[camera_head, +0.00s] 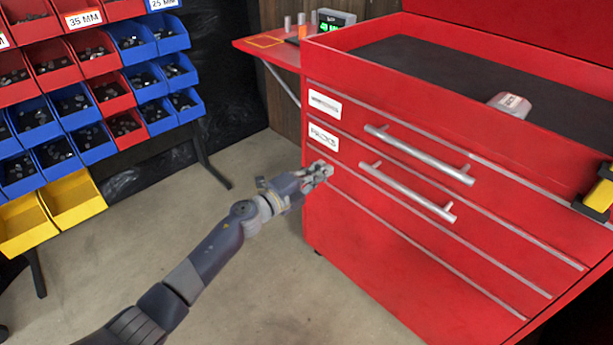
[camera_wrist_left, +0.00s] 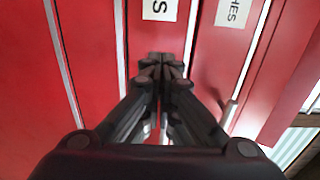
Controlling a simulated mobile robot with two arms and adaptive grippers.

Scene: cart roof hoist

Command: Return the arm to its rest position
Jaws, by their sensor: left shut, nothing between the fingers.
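My left arm (camera_head: 215,245) reaches in from the lower left of the head view. Its gripper (camera_head: 325,170) is in front of the left part of the red tool chest's (camera_head: 350,230) drawer fronts, just below the lower white label. In the left wrist view the gripper (camera_wrist_left: 160,62) is shut and empty, its fingers together. Red drawer fronts and two white labels lie beyond it. I cannot tell whether the fingertips touch the chest. My right gripper is not in view.
Two silver drawer handles (camera_head: 420,155) and (camera_head: 408,192) stick out from the chest right of the gripper. A rack of red, blue and yellow bins (camera_head: 75,205) stands at the left. A red side shelf (camera_head: 270,42) holds a small display (camera_head: 335,20). The floor (camera_head: 260,285) between is clear.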

